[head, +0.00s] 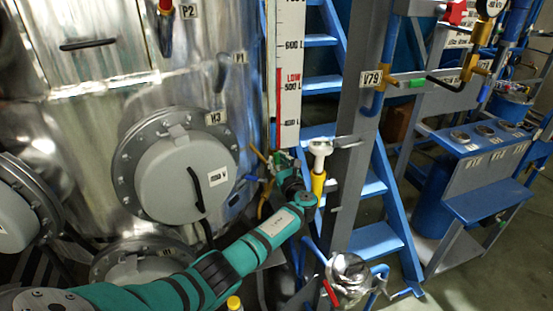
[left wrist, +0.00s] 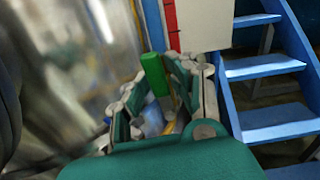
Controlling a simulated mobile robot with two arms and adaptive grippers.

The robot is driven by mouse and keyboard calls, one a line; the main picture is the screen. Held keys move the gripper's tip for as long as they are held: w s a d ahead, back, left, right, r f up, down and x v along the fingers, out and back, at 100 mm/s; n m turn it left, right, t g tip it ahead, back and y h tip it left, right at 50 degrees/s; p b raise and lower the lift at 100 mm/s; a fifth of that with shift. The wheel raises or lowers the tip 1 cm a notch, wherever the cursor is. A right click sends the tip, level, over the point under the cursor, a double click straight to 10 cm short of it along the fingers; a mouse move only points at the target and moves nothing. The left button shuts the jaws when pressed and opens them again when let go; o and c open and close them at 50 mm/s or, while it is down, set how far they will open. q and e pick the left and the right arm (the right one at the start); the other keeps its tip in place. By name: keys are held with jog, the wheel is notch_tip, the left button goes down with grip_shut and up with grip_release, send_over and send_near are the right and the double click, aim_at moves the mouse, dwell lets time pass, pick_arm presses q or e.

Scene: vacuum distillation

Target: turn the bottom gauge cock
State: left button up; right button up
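The level gauge (head: 289,75) is a tall white scale with a red lower strip. Brass and green fittings of the bottom gauge cock (head: 282,160) show at its lower end. My left arm reaches in from the lower left, and its gripper (head: 284,168) is at these fittings, partly covering them. In the left wrist view a green handle (left wrist: 155,75) stands upright between the two parted fingers of my left gripper (left wrist: 154,82). Whether either finger touches it is unclear. The cock's body is mostly hidden behind the fingers. My right gripper is not in view.
A steel vessel with a round flanged hatch (head: 180,178) is to the left. Blue stairs (head: 372,240) and a grey post (head: 352,130) stand close on the right. A yellow-bodied fitting with a white top (head: 319,155) is just right of my gripper. Pipes with a red handle (head: 330,293) are below.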

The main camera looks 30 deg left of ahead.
pick_arm(q)
jog(key=shift+o, duration=1.4)
jog(key=shift+r, duration=0.3)
jog(key=shift+a, duration=0.15)
jog(key=shift+w, duration=0.1)
jog(key=v, duration=1.2)
jog(key=shift+f, duration=0.2)
jog(key=shift+f, duration=0.1)
